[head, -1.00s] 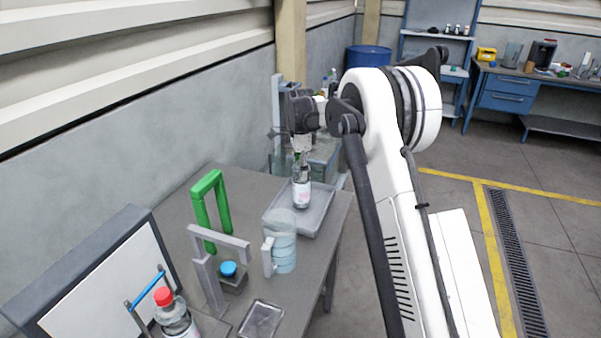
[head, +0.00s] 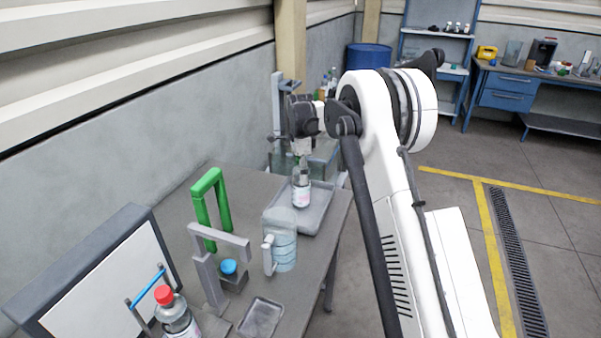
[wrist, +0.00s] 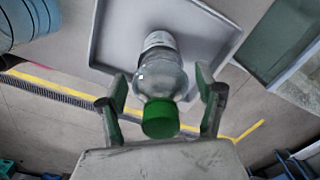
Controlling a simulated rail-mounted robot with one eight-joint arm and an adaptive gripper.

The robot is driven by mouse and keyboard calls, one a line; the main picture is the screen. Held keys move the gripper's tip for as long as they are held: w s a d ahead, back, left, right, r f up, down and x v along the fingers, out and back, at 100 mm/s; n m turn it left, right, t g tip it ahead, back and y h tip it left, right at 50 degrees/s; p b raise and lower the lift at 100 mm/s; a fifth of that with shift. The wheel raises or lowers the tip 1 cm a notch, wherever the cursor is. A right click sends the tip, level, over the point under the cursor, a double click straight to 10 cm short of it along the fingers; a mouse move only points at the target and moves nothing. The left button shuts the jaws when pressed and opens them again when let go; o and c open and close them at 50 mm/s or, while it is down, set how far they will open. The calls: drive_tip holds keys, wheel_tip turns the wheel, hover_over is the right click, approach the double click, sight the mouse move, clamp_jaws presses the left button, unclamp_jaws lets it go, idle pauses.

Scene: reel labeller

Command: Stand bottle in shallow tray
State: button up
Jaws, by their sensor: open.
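A clear bottle (head: 301,190) with a pale label stands upright in the shallow grey tray (head: 318,220) on the bench. In the wrist view the bottle (wrist: 162,75) shows its green cap towards me, and its base is inside the tray (wrist: 107,35). My gripper (head: 303,157) is above the bottle. In the wrist view my gripper (wrist: 161,100) is open, with one finger on each side of the bottle's neck and visible gaps between.
A ribbed clear jug (head: 284,248) stands just in front of the tray. A green arch (head: 208,205), a grey frame, a small dark dish (head: 262,318) and a red-capped bottle (head: 175,318) are nearer on the bench. The bench's right edge is close to the tray.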

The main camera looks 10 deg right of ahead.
wheel_tip(320, 180, up, 12)
drive_tip(key=shift+f+b, duration=0.2)
drive_tip(key=shift+b, duration=0.3)
drive_tip(key=shift+s+r, duration=0.2)
drive_tip(key=shift+r, duration=0.35)
drive_tip(key=s+r+n+t, duration=0.2)
drive_tip(key=s+r+n, duration=0.3)
drive_tip(key=s, duration=0.7)
drive_tip(key=s+r+n+t, duration=0.1)
drive_tip(key=s+r+n, duration=0.3)
drive_tip(key=s+r, duration=0.5)
drive_tip(key=s+f+n+t, duration=0.2)
drive_tip(key=s+f+n, duration=0.2)
drive_tip(key=s, duration=0.9)
drive_tip(key=s+f+n+t, duration=0.2)
drive_tip(key=s+f+n, duration=0.2)
drive_tip(key=s, duration=1)
wheel_tip(320, 180, down, 3)
drive_tip(key=shift+s+d+f+n, duration=0.2)
drive_tip(key=shift+d+n, duration=0.1)
drive_tip(key=shift+n, duration=0.1)
wheel_tip(320, 180, down, 6)
drive_tip(key=b, duration=0.5)
drive_tip(key=shift+r+b, duration=0.15)
drive_tip(key=shift+b, duration=0.2)
